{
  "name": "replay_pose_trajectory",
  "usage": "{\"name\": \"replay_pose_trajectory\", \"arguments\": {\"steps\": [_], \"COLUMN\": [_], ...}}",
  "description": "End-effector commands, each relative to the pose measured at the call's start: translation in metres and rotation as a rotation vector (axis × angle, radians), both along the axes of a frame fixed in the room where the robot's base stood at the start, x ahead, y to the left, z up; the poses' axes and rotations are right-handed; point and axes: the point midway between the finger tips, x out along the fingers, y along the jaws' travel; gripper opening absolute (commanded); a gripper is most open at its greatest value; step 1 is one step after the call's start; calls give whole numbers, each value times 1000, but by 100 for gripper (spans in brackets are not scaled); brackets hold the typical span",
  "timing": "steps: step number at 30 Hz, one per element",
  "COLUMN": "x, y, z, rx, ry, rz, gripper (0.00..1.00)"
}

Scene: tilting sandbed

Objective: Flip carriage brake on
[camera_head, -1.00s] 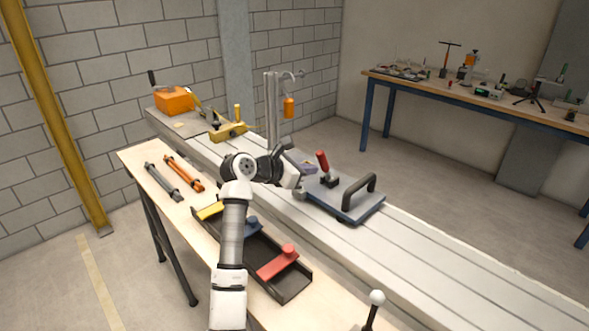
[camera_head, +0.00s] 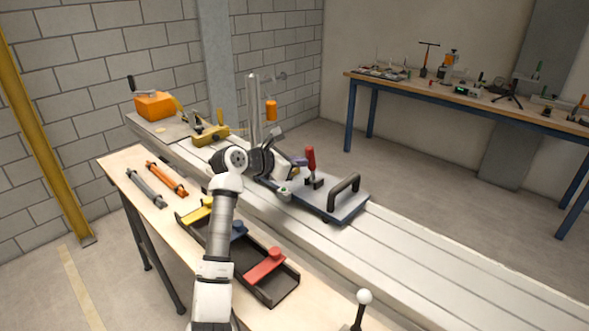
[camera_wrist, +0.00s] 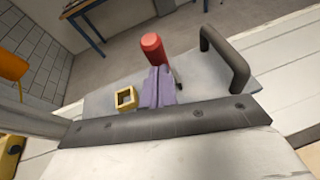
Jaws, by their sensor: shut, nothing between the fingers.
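The carriage (camera_head: 335,208) is a grey plate on the pale rail, with a black arched handle (camera_head: 344,194). Its brake lever has a red grip (camera_head: 310,158) and stands about upright in the head view. In the wrist view the red grip (camera_wrist: 153,45) rises just beyond my fingertips. My gripper (camera_head: 300,161) is shut and empty, its purple fingers (camera_wrist: 158,72) together beside the lever, on its left in the head view. I cannot tell whether they touch it. The fingers hide the lever's lower part in the wrist view.
A dark tray (camera_head: 271,289) with coloured blocks lies on the wooden bench near my arm. A white-knobbed lever (camera_head: 364,298) stands at the front. An orange weight (camera_head: 271,110) hangs behind the carriage. The rail right of the carriage is clear.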

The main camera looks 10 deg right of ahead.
Motion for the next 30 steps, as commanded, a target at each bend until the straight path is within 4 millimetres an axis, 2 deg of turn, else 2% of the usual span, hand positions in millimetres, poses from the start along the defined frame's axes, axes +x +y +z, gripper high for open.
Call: {"name": "replay_pose_trajectory", "arguments": {"steps": [16,21,30], "x": [28,35,41], "y": [-42,-52,-62], "z": [25,24,21], "rx": [19,115,111], "ry": [4,69,72], "rz": [-1,0,0], "gripper": [0,0,0]}}
